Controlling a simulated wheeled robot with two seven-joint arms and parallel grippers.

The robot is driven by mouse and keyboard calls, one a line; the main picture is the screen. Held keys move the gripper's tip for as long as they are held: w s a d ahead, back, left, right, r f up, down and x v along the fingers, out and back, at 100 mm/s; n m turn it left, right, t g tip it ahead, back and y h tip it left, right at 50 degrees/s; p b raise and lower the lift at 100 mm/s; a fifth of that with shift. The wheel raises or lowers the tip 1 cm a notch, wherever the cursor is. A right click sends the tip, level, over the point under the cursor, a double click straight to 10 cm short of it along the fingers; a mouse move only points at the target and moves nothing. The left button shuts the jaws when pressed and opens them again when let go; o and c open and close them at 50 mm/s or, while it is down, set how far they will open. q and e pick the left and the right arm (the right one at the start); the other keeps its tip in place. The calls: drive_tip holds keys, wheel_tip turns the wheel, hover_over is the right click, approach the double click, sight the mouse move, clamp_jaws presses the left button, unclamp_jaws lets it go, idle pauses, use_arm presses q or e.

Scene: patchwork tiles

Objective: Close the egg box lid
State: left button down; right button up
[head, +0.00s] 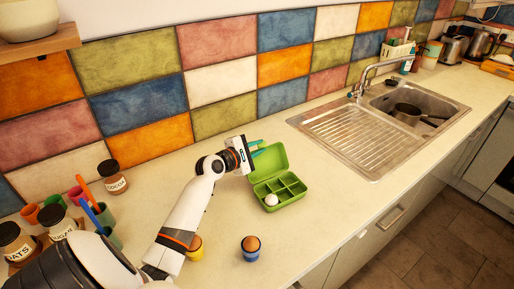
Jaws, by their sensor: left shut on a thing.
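The green egg box (279,203) stands on the counter left of the sink. Its lid (270,162) is up, tilted back from the compartments. One white egg (271,200) sits in the front left compartment; the other compartments I can see look empty. My left gripper (257,147) is at the upper left edge of the lid, its teal fingertips shut on the lid there. Part of the grip is hidden by the gripper body. My right gripper is not in view.
A brown egg in a blue cup (250,249) and a yellow cup (195,249) stand near the front. Jars (112,177) and coloured cups stand at the left. The sink (350,135) with a pan (406,113) is at the right. Counter right of the box is clear.

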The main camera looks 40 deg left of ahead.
use_arm(q)
drive_tip(key=shift+d, duration=0.1)
drive_tip(key=shift+s+d+r+m, duration=0.25)
drive_tip(key=shift+d+r+m, duration=0.1)
drive_tip(key=shift+d+m, duration=0.15)
drive_tip(key=shift+s+d+r+m+t+y+p, duration=0.2)
drive_tip(key=shift+s+d+m+t, duration=0.15)
drive_tip(key=shift+d+m, duration=0.4)
drive_tip(key=shift+s+d+r+m+t+y+p, duration=0.15)
drive_tip(key=shift+s+d+m+t+p, duration=0.25)
drive_tip(key=shift+d, duration=0.5)
drive_tip(key=shift+s+d+r+m+t+y+p, duration=0.15)
drive_tip(key=shift+s+d+m+t, duration=0.1)
drive_tip(key=shift+d+m, duration=0.55)
